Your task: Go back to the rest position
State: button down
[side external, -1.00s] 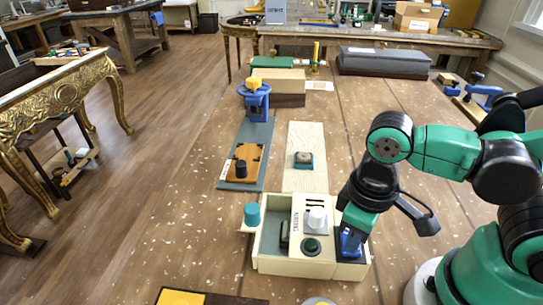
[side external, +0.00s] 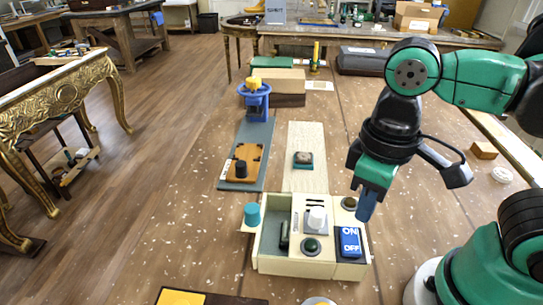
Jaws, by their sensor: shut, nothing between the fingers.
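My gripper (side external: 366,205) hangs in the air above the right side of a cream control box (side external: 300,268). Its blue fingertips are together with nothing between them, pointing down and apart from the box. The box carries a blue ON/OFF switch (side external: 350,242), a white knob (side external: 316,217), a dark green round button (side external: 311,246) and a dark lever (side external: 284,236). A teal cylinder (side external: 252,214) stands at its left edge. A round dark knob (side external: 349,203) shows at the back right of the box.
Behind the box lie a pale board (side external: 305,140) with a teal-based piece and a grey board (side external: 258,135) with an orange plate. A blue stand with a yellow top (side external: 254,92) is farther back. A small wooden block (side external: 484,150) lies at right.

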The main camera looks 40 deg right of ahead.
jog(key=shift+w, duration=0.1)
jog(key=w+d+m+t, duration=0.3)
jog(key=w+d+t, duration=0.4)
jog(key=w, duration=0.3)
jog(key=shift+f, duration=0.15)
jog(key=shift+a, duration=0.1)
jog(key=s+a+r+m+g, duration=0.5)
jog(key=s+r+m+g, duration=0.1)
jog(key=m, duration=0.3)
jog(key=shift+s+r+g, duration=0.4)
jog(key=shift+s+r, duration=0.4)
jog(key=shift+s, duration=0.05)
